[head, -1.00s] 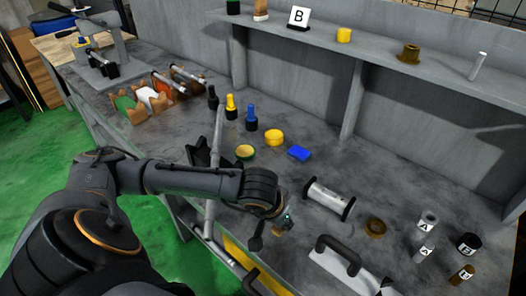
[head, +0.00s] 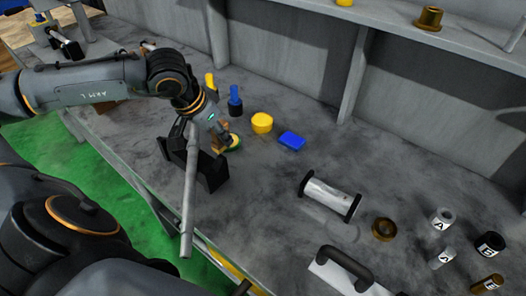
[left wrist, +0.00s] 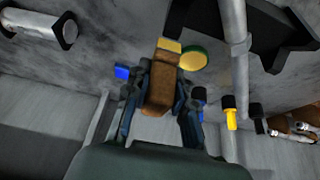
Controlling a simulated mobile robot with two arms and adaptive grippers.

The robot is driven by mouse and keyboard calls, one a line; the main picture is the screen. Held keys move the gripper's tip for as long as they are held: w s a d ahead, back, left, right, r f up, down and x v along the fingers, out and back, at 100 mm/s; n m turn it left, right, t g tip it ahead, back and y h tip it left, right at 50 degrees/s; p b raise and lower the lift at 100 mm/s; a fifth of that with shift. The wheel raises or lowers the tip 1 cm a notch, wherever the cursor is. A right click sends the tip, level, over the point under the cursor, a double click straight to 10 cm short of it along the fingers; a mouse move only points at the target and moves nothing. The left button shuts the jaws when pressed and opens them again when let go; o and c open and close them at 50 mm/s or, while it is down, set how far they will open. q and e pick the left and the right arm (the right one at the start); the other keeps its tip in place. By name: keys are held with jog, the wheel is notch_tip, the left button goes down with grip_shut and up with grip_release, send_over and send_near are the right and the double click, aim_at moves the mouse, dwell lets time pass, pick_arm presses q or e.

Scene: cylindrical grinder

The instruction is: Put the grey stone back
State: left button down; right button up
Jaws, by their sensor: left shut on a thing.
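My left gripper (head: 222,130) is shut on a brown block with a tan end; the block (left wrist: 162,90) sits between the two fingers in the left wrist view. The dish (left wrist: 196,60) is beside the block's tan end in the wrist view. I cannot tell whether they touch. I cannot make out a thing that is clearly a grey stone. My right gripper is not in view.
A yellow round piece (head: 262,122) and a blue block (head: 292,140) lie right of the gripper. A roller (head: 330,196), brass ring (head: 384,229), black-handled tool (head: 345,266) and labelled cylinders (head: 442,218) are farther right. A shelf (head: 390,28) runs along the back.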

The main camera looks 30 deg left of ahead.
pick_arm(q)
jog(key=w+d+f+p, duration=0.1)
jog(key=w+f, duration=0.1)
jog(key=w, duration=0.1)
jog(key=w+d+f+p, duration=0.1)
jog(key=w+d+f, duration=0.1)
jog(key=w+f, duration=0.1)
jog(key=w+d+f+p, duration=0.1)
jog(key=w+f, duration=0.2)
jog(key=shift+w+d, duration=0.4)
jog(key=shift+w+d+f+p, duration=0.25)
jog(key=shift+w+f+p, duration=0.1)
jog(key=shift+f, duration=0.3)
notch_tip(320, 180, down, 2)
jog(key=shift+f+p, duration=0.15)
jog(key=shift+p, duration=0.35)
jog(key=shift+f, duration=0.35)
jog(key=c, duration=1.6)
grip_release()
jog(key=shift+f+b, duration=0.1)
jog(key=shift+b, duration=0.2)
jog(key=o, duration=0.5)
